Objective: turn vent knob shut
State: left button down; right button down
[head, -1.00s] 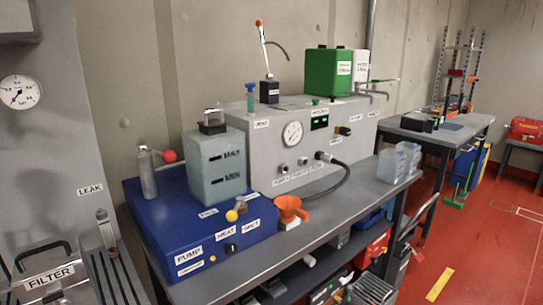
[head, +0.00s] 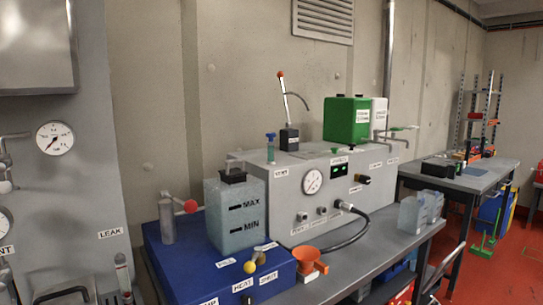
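I cannot clearly make out a knob marked vent. A small blue-topped fitting (head: 271,146) stands upright on the grey box (head: 297,196), above a small label (head: 281,174) that I cannot read surely. A label ending in "NT" (head: 6,250) is cut off at the left edge, on the grey cabinet (head: 95,150); what it marks is out of view. A black knob (head: 362,179) sits on the box's front, right of a green display. Neither of my grippers shows.
A blue unit (head: 190,262) carries a MAX/MIN tank (head: 236,214), a red-ended lever (head: 189,206) and a yellow ball knob (head: 249,267). Red floor (head: 508,265) is open at right.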

aim_at(270, 135)
jog(key=i+l+u, duration=0.35)
jog(key=l, duration=0.3)
jog(key=i+l+u, duration=0.15)
jog(key=l, duration=0.25)
jog(key=i+l+u, duration=0.2)
jog(key=l, duration=0.15)
